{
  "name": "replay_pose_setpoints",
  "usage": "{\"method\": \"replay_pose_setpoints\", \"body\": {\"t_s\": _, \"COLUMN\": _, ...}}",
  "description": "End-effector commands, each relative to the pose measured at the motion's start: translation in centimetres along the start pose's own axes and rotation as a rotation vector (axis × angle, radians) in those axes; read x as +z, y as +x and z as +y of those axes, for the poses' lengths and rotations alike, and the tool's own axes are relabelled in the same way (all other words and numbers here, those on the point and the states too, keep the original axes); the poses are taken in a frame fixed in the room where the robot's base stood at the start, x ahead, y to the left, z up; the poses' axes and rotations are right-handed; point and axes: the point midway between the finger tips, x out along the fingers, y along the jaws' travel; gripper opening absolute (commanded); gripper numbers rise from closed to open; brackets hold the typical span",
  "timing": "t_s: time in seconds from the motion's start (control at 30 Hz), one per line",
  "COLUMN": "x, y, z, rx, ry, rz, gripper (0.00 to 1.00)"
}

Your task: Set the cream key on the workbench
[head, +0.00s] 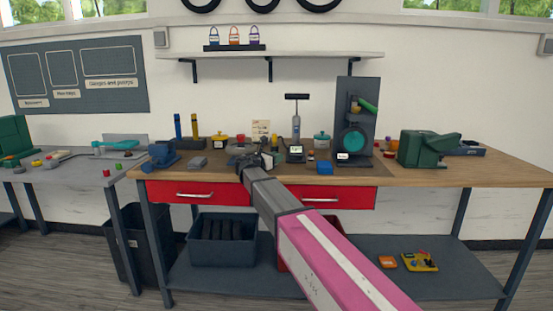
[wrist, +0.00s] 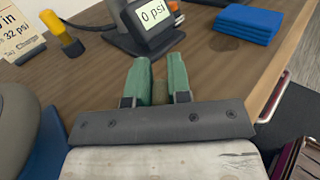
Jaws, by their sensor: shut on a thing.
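The workbench (head: 430,177) has a brown wooden top and spans the middle of the head view; its top (wrist: 95,85) also fills much of the wrist view. My gripper (head: 262,160) is over the middle of the bench in the head view. In the wrist view its two green fingers (wrist: 160,88) are closed on a small, dull tan thing (wrist: 160,93), which I take to be the cream key, darkened by shadow. Only a narrow part of it shows, the rest being hidden between the fingers. I cannot tell whether it touches the bench top.
A gauge reading 0 psi (wrist: 150,14) stands just beyond the fingers. Folded blue cloths (wrist: 248,23) lie to the right, near the front edge. A yellow-tipped thing (wrist: 60,30) is at the left. A green case (head: 420,148) stands at the bench's right. Bare wood lies around the fingers.

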Motion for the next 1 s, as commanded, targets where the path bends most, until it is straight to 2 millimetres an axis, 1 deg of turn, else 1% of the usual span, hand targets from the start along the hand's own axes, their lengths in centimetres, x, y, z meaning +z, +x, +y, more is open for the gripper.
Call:
{"method": "replay_pose_setpoints", "body": {"t_s": 0.07, "x": -0.2, "y": 0.0, "z": 0.0, "rx": 0.000, "ry": -0.001, "rz": 0.000, "gripper": 0.00}}
{"method": "replay_pose_setpoints", "body": {"t_s": 0.1, "x": -0.2, "y": 0.0, "z": 0.0, "rx": 0.000, "ry": -0.001, "rz": 0.000, "gripper": 0.21}}
{"method": "replay_pose_setpoints", "body": {"t_s": 0.17, "x": -0.2, "y": 0.0, "z": 0.0, "rx": 0.000, "ry": 0.000, "rz": 0.000, "gripper": 0.41}}
{"method": "replay_pose_setpoints", "body": {"t_s": 0.2, "x": -0.2, "y": 0.0, "z": 0.0, "rx": 0.000, "ry": 0.000, "rz": 0.000, "gripper": 0.44}}
{"method": "replay_pose_setpoints", "body": {"t_s": 0.5, "x": 0.0, "y": 0.0, "z": 0.0, "rx": 0.000, "ry": 0.000, "rz": 0.000, "gripper": 0.44}}
{"method": "replay_pose_setpoints", "body": {"t_s": 0.57, "x": 0.1, "y": -0.3, "z": 0.0, "rx": 0.001, "ry": 0.000, "rz": 0.000, "gripper": 0.44}}
{"method": "replay_pose_setpoints", "body": {"t_s": 0.67, "x": 0.0, "y": -1.6, "z": 0.0, "rx": 0.002, "ry": 0.000, "rz": 0.000, "gripper": 0.44}}
{"method": "replay_pose_setpoints", "body": {"t_s": 0.77, "x": 0.0, "y": -3.4, "z": -0.1, "rx": 0.002, "ry": 0.000, "rz": 0.000, "gripper": 0.44}}
{"method": "replay_pose_setpoints", "body": {"t_s": 1.0, "x": 0.0, "y": -8.2, "z": 0.0, "rx": 0.003, "ry": 0.000, "rz": 0.000, "gripper": 0.44}}
